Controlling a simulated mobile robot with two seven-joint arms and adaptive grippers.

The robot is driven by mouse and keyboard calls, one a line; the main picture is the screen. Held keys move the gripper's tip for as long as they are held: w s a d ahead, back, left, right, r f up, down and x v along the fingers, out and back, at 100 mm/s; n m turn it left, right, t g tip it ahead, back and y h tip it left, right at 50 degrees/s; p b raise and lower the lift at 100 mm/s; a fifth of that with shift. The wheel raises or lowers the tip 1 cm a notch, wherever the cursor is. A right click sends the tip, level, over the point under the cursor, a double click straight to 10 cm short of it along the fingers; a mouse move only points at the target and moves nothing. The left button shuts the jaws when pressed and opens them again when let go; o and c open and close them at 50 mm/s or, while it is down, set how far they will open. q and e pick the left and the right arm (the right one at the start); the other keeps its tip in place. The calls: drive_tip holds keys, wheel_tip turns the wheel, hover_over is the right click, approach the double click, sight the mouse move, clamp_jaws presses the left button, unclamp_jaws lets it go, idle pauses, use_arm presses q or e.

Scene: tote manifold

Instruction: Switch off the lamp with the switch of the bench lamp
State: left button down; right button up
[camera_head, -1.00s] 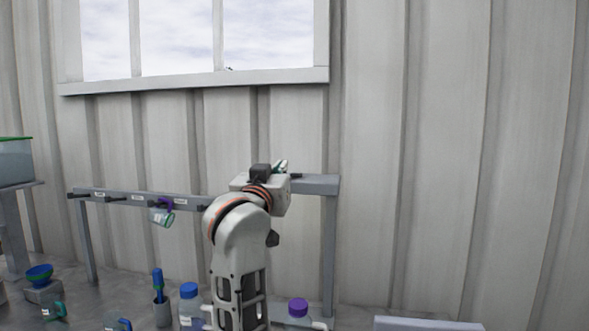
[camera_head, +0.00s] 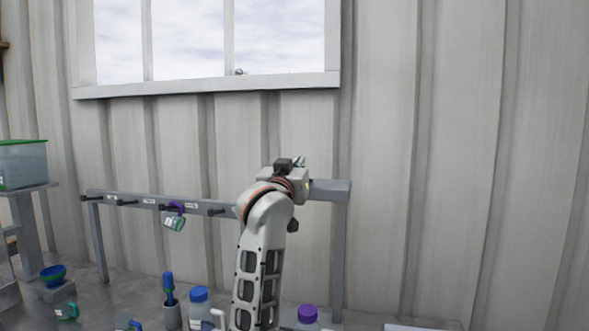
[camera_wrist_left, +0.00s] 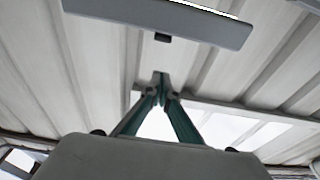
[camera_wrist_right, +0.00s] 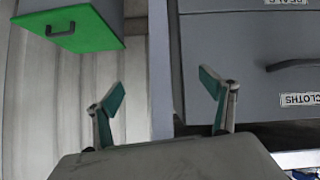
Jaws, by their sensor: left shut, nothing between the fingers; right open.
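The bench lamp (camera_wrist_left: 165,20) shows in the left wrist view as a long grey bar with a bright white strip along its far edge. A small dark switch (camera_wrist_left: 162,38) sits on its edge facing the fingers. In the head view a grey bar (camera_head: 332,190), likely the lamp, is partly hidden behind my left arm. My left gripper (camera_wrist_left: 160,76) is shut and empty, its tips pointing at the switch with a gap in the picture. It also shows in the head view (camera_head: 299,162). My right gripper (camera_wrist_right: 160,85) is open and empty, away from the lamp.
A rail with hooks (camera_head: 140,202) holds a hanging mug (camera_head: 173,222). Below stand a blue-capped bottle (camera_head: 199,306), a purple-capped bottle (camera_head: 307,317) and a cup with a blue tool (camera_head: 171,310).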

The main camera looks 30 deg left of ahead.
use_arm(q)
drive_tip(key=x, duration=0.3)
drive_tip(key=shift+f, duration=0.1)
drive_tip(key=f, duration=0.2)
drive_tip(key=shift+s+f+p, duration=0.25)
drive_tip(key=shift+f+p, duration=0.05)
drive_tip(key=shift+p, duration=0.05)
drive_tip(key=shift+s+d+f, duration=0.15)
drive_tip(key=shift+f, duration=0.45)
use_arm(e)
drive_tip(key=shift+s+d+f, duration=0.3)
drive_tip(key=shift+d, duration=0.05)
